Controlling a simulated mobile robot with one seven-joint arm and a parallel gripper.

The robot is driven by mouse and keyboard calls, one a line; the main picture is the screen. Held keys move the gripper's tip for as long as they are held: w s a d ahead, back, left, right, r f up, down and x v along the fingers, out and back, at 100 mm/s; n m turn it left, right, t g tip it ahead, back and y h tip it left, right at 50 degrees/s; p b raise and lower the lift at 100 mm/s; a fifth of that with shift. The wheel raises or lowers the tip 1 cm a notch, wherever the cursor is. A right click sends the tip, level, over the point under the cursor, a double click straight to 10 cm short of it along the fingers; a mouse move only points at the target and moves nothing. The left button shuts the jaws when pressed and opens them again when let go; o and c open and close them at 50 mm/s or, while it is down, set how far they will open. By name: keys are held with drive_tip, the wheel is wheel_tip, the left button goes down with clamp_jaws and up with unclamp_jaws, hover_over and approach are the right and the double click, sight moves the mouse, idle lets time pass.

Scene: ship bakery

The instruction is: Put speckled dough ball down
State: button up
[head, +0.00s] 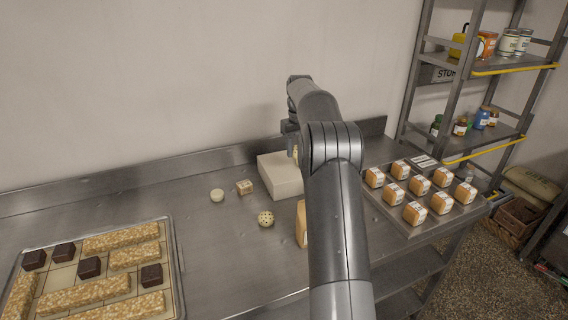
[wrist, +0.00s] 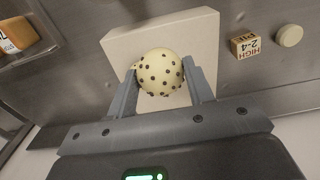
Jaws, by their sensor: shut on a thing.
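A speckled dough ball (wrist: 160,71), cream with dark dots, sits between the two fingers of my gripper (wrist: 162,82) in the wrist view. The gripper is shut on it. Behind the ball is a pale block (wrist: 122,44), which stands on the steel counter in the head view (head: 283,180). I cannot tell whether the ball touches the block. In the head view my arm hides most of the gripper and the held ball. A second speckled ball (head: 265,219) lies on the counter in front of the block.
A small labelled cube (wrist: 244,47) and a pale disc (wrist: 289,36) stand left of the block in the head view. A tray of bars and dark cubes (head: 176,262) is at left. A tray of wrapped loaves (head: 447,222) is at right. A shelf rack (head: 428,72) stands behind it.

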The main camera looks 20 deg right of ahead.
sight(283, 171)
drive_tip(key=w+a+f, duration=0.3)
drive_tip(key=w+a, duration=0.1)
drive_tip(key=shift+f, duration=2.15)
drive_tip(key=shift+f, duration=0.15)
drive_tip(key=o, duration=1)
